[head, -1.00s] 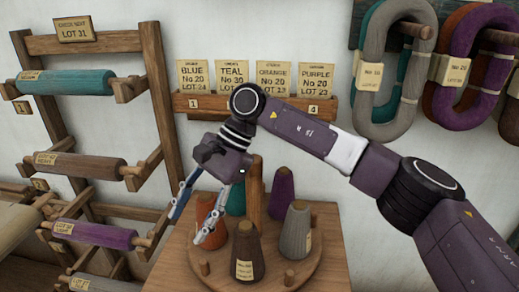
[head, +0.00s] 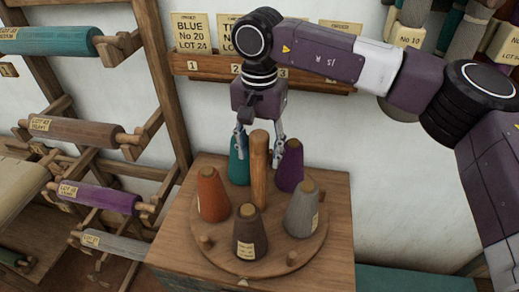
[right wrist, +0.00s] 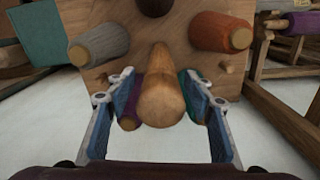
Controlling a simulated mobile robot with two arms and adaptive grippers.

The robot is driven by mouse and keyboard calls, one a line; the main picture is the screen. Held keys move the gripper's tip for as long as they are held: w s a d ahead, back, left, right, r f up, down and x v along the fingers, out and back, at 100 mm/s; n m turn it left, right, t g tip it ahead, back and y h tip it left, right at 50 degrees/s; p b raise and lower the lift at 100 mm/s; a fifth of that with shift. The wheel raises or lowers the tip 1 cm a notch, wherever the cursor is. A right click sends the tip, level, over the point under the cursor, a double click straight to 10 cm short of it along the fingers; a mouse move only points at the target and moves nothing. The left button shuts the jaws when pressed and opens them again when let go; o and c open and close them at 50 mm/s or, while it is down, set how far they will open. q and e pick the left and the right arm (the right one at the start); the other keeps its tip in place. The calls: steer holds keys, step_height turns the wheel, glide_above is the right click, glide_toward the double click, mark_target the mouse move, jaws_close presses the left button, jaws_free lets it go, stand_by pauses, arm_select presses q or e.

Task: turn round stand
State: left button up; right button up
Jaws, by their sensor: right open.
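The round wooden stand (head: 282,259) sits on a wooden table and has a central upright post (head: 259,185). Around the post stand an orange cone (head: 212,195), a brown cone (head: 248,235), a grey cone (head: 302,212), a purple cone (head: 290,168) and a teal cone (head: 238,168). My right gripper (head: 260,153) is open, pointing down at the post's upper part, with one finger on each side. In the right wrist view the post (right wrist: 161,90) is between the fingers; contact cannot be told. The fingers partly hide the purple and teal cones. My left gripper is out of view.
A wooden rack with yarn rollers, including a purple one (head: 100,198), stands at the left. A label rail (head: 215,68) with cards is on the wall behind. Yarn hanks hang at the upper right. Small pegs (head: 206,243) stick up from the stand.

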steer(key=shift+w+f, duration=0.1)
steer(key=shift+f, duration=0.6)
jaws_close()
